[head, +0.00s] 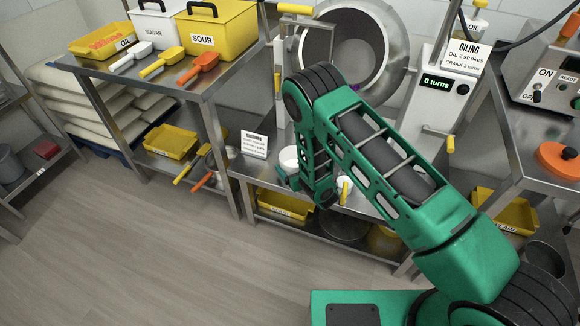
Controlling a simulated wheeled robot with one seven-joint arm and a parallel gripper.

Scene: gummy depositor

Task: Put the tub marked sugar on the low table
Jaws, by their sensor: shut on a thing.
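The white tub marked SUGAR (153,31) stands upright with its black handle on the higher steel table (205,92) at upper left, beside the yellow SOUR tub. The lower steel table (243,168) is in the middle, under the large drum. My gripper (291,181) is at the end of my green arm, low over that table and well away from the sugar tub. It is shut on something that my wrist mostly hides. A white round vessel (289,157) shows close behind it; I cannot tell if it is the thing held.
A standing sign (254,145) and the steel drum (352,50) are at the lower table. The floor (130,250) at front left is clear.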

